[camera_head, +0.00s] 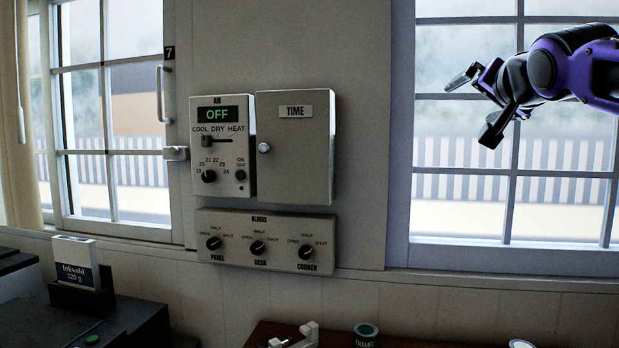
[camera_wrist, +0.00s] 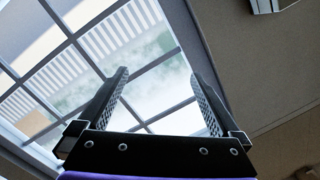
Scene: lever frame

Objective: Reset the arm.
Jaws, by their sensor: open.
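My gripper (camera_head: 470,112) is at the upper right in the head view, raised in front of the right window (camera_head: 560,190). Its two fingers are spread apart with nothing between them, and they point left. In the wrist view my gripper (camera_wrist: 159,76) is open and empty too, with the window panes (camera_wrist: 150,50) behind the fingers. My purple and black arm reaches in from the right edge. The gripper touches nothing that I can see.
On the wall left of the gripper hang an AIR panel (camera_head: 222,165) reading OFF, a closed TIME box (camera_head: 300,170) and a BLINDS panel (camera_head: 268,242) with 3 knobs. A brown table (camera_head: 400,341) with a green-topped can (camera_head: 366,332) stands below. Air around the gripper is clear.

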